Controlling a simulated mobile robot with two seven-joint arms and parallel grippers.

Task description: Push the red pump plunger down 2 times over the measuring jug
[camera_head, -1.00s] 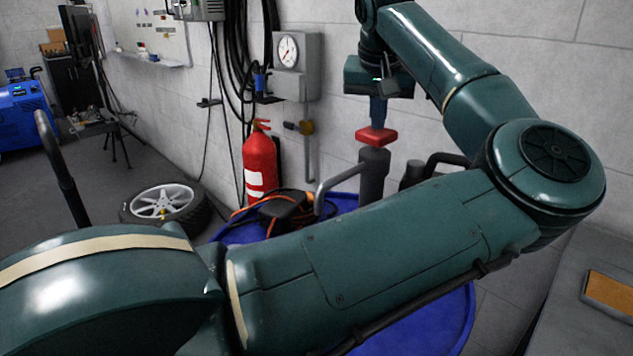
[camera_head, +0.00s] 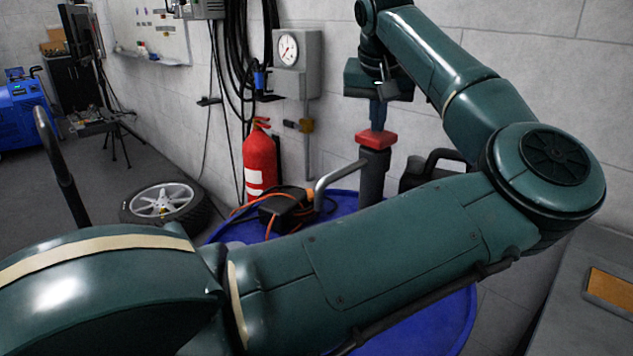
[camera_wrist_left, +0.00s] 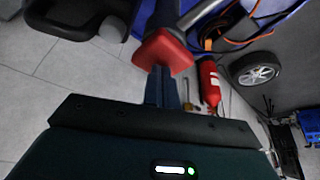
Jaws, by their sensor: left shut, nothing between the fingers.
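The red pump plunger (camera_head: 376,139) sits at the top of the dark upright pump body (camera_head: 372,178), with little or no gap below it. My left gripper (camera_head: 377,124) is shut and empty, pointing down, its fingertips at the plunger's top and seemingly touching it. In the left wrist view the red plunger (camera_wrist_left: 163,53) lies just beyond the shut fingertips (camera_wrist_left: 160,72). A bent grey spout (camera_head: 336,174) leaves the pump to the left. I cannot see the measuring jug; my left arm covers much of the area below the spout. My right gripper is not in view.
The pump stands on a blue drum (camera_head: 458,318), partly behind my arm. A black canister (camera_head: 420,174) is right of the pump. A fire extinguisher (camera_head: 260,162), a gauge box (camera_head: 297,62) and a wheel (camera_head: 165,203) are to the left. The wall is close behind.

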